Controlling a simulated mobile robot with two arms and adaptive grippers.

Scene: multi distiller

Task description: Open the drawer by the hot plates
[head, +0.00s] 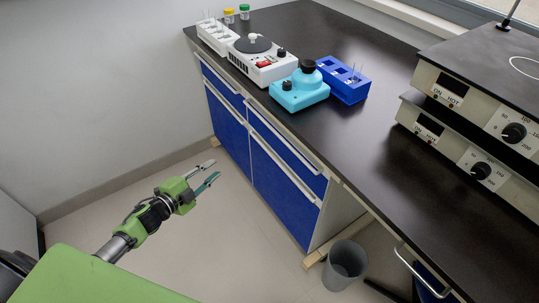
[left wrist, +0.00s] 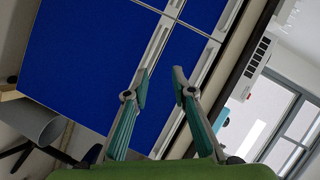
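The hot plates (head: 462,128) are stacked on the right of the black bench. Below the bench edge near them, a drawer with a light bar handle (head: 420,272) shows only in part at the bottom of the head view. Another blue drawer (head: 287,148) with a long pale handle strip is in the cabinet to the left, above a blue door. My left gripper (head: 212,172) is open and empty, in front of the blue cabinet and apart from it. In the left wrist view its open fingers (left wrist: 161,85) point towards the blue fronts and pale handle strips. My right gripper is not seen.
A grey bin (head: 345,264) stands on the floor below the bench, beside the open gap. A turquoise device (head: 299,90), a blue rack (head: 345,82) and a white stirrer (head: 262,60) stand on the bench. The floor before the blue cabinet is clear.

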